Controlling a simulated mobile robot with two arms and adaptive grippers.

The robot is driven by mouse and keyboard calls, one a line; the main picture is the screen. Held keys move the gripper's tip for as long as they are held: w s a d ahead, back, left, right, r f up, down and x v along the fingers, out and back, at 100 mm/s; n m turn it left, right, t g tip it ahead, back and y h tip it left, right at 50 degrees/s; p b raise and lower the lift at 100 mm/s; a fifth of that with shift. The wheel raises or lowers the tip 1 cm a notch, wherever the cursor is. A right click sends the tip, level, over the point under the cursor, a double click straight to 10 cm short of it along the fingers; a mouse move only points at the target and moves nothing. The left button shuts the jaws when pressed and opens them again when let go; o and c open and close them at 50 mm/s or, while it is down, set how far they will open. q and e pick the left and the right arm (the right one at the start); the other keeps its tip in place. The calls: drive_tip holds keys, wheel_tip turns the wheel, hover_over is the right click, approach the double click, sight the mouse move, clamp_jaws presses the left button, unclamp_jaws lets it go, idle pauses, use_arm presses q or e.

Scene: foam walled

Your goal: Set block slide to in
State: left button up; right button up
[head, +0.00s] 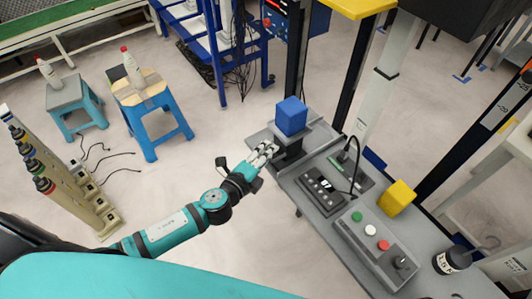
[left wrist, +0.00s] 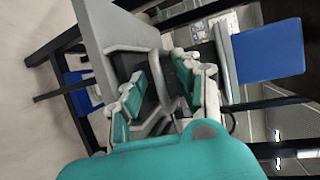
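The block also shows at the upper right of the left wrist view (left wrist: 268,52), on a grey plate. My left gripper (head: 264,153) is just left of the stand, below the block's height. In the left wrist view its two fingers (left wrist: 163,92) are apart, with dark and grey parts of the fixture seen between and beyond them. I cannot tell whether they touch it. My right gripper is not in view.
The grey table (head: 345,275) holds a black keypad device (head: 322,190), a button box (head: 377,248), a yellow block (head: 397,198) and a dark round container (head: 452,261).

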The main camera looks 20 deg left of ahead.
use_arm(q)
drive_tip(key=shift+c, duration=0.4)
clamp_jaws()
drive_tip(key=shift+f, duration=0.1)
drive_tip(key=shift+f, duration=0.1)
